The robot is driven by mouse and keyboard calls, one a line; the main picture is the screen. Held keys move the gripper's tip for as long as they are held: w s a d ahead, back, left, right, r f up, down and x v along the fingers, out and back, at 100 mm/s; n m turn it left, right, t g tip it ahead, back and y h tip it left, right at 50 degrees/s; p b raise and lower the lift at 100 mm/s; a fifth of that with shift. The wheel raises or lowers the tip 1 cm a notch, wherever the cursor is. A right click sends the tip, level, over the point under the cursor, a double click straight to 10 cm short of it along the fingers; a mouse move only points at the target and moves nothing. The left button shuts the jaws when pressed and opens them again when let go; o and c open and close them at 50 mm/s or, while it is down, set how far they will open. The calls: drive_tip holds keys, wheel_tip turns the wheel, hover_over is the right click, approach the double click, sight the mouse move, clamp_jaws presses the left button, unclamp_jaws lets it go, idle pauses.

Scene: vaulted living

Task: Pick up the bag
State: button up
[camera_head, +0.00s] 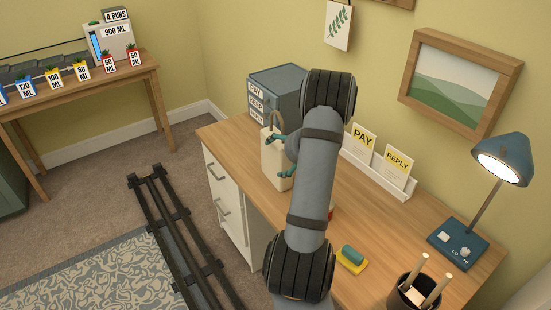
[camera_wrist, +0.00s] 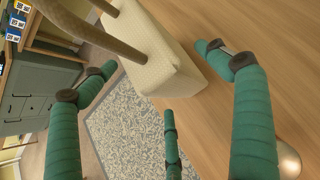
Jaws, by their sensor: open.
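The cream bag (camera_head: 271,168) stands upright on the wooden desk (camera_head: 375,222), near its left edge, partly hidden by my arm in the head view. Its brown strap handles rise above it. In the wrist view the cream bag (camera_wrist: 150,45) shows at the top, a handle crossing the upper left. Whether any finger touches the bag is unclear.
A blue-grey filing box (camera_head: 277,90) stands behind the bag. A card rack with PAY (camera_head: 362,141) and REPLY (camera_head: 398,161) cards lines the wall. A yellow-green item (camera_head: 351,259), pen cup (camera_head: 408,293) and lamp (camera_head: 503,160) are to the right.

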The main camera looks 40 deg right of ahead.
sight(274, 160)
drive_tip(key=p+x, duration=0.1)
drive_tip(key=x, duration=0.5)
drive_tip(key=shift+w+f, duration=0.3)
drive_tip(key=shift+c, duration=0.8)
drive_tip(key=shift+r, duration=0.1)
drive_tip(key=c, duration=1.5)
